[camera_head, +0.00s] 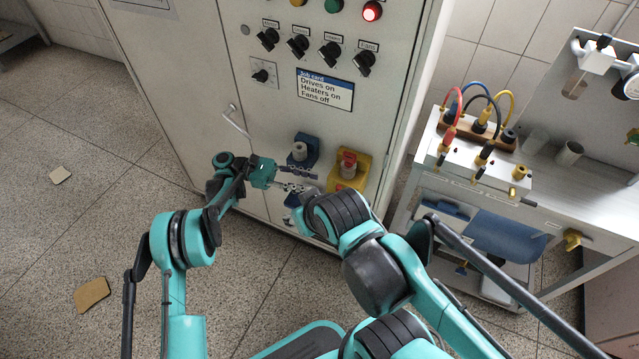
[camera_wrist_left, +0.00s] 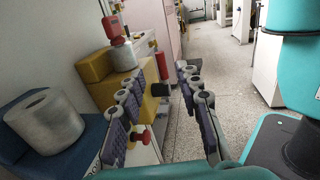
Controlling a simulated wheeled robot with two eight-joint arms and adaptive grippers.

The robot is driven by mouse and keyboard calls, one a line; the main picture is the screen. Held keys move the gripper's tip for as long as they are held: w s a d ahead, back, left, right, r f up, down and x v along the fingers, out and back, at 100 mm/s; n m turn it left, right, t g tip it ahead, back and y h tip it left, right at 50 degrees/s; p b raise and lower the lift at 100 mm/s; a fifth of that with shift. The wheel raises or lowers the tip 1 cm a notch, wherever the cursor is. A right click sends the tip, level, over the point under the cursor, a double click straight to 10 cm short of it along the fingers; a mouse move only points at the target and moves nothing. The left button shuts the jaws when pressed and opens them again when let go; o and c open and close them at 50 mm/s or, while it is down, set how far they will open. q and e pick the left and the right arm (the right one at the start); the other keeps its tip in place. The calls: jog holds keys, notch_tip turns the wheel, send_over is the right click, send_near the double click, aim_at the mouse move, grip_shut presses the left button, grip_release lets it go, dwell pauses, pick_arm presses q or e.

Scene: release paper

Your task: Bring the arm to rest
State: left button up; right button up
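My left arm comes in from the left in the camera_head view. Its left gripper (camera_head: 297,179) is in front of the lower cabinet door, just below a blue block with a grey knob (camera_head: 299,150) and left of a yellow block with a red-topped knob (camera_head: 347,168). The left wrist view shows the fingers of the left gripper (camera_wrist_left: 160,82) apart, with nothing held between them. The yellow block (camera_wrist_left: 97,66) and the grey knob (camera_wrist_left: 45,120) are to the left there.
The grey cabinet (camera_head: 190,80) carries dark knobs, a lit red lamp (camera_head: 372,11) and a job card (camera_head: 325,89). A bench (camera_head: 590,195) with cables and cups stands right. The floor at left is mostly clear, with two small brown pieces (camera_head: 91,295).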

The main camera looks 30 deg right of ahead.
pick_arm(q)
jog(key=shift+w+a, duration=0.3)
jog(key=shift+a, duration=0.05)
jog(key=shift+r, duration=0.1)
jog(key=w+a+r+t, duration=0.35)
jog(key=r+t, duration=0.25)
jog(key=r, duration=0.3)
jog(key=s+a+r+m+t+y, duration=0.1)
jog(key=a+r+t+y, duration=0.15)
jog(key=a, duration=0.25)
jog(key=s+a+r+t+y, duration=0.1)
jog(key=a+r+t, duration=0.15)
jog(key=a, duration=0.35)
jog(key=s+a+f+m+t+y, duration=0.1)
jog(key=s+a+m+t+y, duration=0.1)
jog(key=s+a, duration=0.3)
jog(key=s+a+f+m+t+y, duration=0.1)
jog(key=s+a+m+t+y, duration=0.2)
jog(key=a, duration=1.1)
jog(key=s+a+f+m+t+y, duration=0.2)
jog(key=s+a+m+t+y, duration=0.1)
jog(key=s+a, duration=0.5)
jog(key=shift+a+t+y, duration=0.5)
jog(key=shift+a+y, duration=0.15)
jog(key=shift+a, duration=0.25)
